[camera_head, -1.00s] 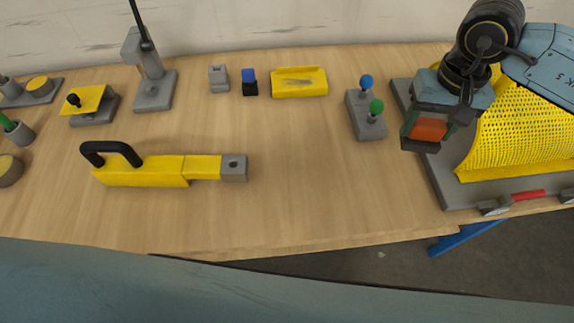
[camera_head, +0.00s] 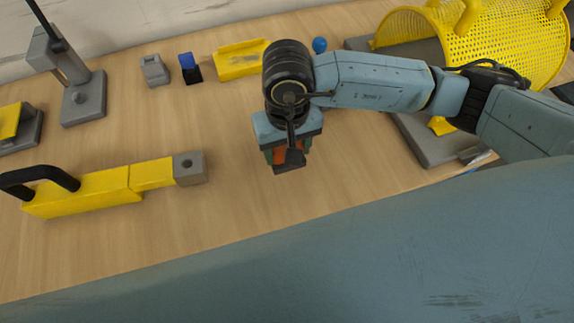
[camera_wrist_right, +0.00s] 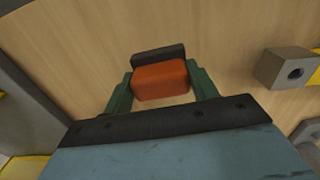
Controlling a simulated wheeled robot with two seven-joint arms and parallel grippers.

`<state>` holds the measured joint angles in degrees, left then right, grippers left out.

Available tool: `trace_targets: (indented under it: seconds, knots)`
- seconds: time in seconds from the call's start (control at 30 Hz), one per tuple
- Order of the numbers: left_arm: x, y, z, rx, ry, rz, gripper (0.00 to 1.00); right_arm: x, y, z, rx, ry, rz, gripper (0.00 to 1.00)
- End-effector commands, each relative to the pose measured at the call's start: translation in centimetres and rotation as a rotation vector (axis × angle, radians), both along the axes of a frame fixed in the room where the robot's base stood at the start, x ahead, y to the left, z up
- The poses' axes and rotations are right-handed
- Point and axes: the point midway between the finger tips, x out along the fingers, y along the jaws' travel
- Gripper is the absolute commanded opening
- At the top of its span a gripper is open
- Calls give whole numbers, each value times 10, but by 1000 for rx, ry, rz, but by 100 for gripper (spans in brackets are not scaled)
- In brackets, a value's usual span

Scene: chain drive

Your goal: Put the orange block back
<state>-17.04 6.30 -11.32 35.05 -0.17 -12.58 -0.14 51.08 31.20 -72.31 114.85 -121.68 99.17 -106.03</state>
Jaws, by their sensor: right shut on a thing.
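The orange block (camera_wrist_right: 161,80) sits between the green fingers of my right gripper (camera_wrist_right: 162,88) in the right wrist view, with a dark part along its far side. In the head view my right gripper (camera_head: 288,155) is above the bare middle of the table, and only a little of the orange block (camera_head: 283,154) shows beneath it. The gripper is shut on the block. A yellow tray (camera_head: 240,60), empty as far as I can see, lies at the back, behind and left of the gripper. My left gripper is not in view.
A yellow bar tool with a black handle and grey end block (camera_head: 191,168) lies left of the gripper. A blue-and-black piece (camera_head: 190,68) and a grey block (camera_head: 154,70) stand at the back. A grey stand (camera_head: 83,98) is at left. A yellow perforated guard (camera_head: 480,45) is at right.

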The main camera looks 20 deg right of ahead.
Motion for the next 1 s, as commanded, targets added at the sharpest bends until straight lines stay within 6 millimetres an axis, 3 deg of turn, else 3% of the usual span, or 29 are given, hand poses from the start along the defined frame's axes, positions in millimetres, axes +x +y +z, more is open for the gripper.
trace_targets:
  seconds: [0.5, 0.9, 0.93, 1.0]
  knots:
    - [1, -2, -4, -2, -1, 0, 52, 0, 0, -57, 0, 1, 3, 32]
    - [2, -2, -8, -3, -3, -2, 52, 0, 0, -61, 0, -1, 3, 32]
    - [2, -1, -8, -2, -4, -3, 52, 0, 0, -61, 0, -1, 3, 59]
    - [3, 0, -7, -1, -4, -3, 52, 0, 0, -60, 0, 0, 3, 68]
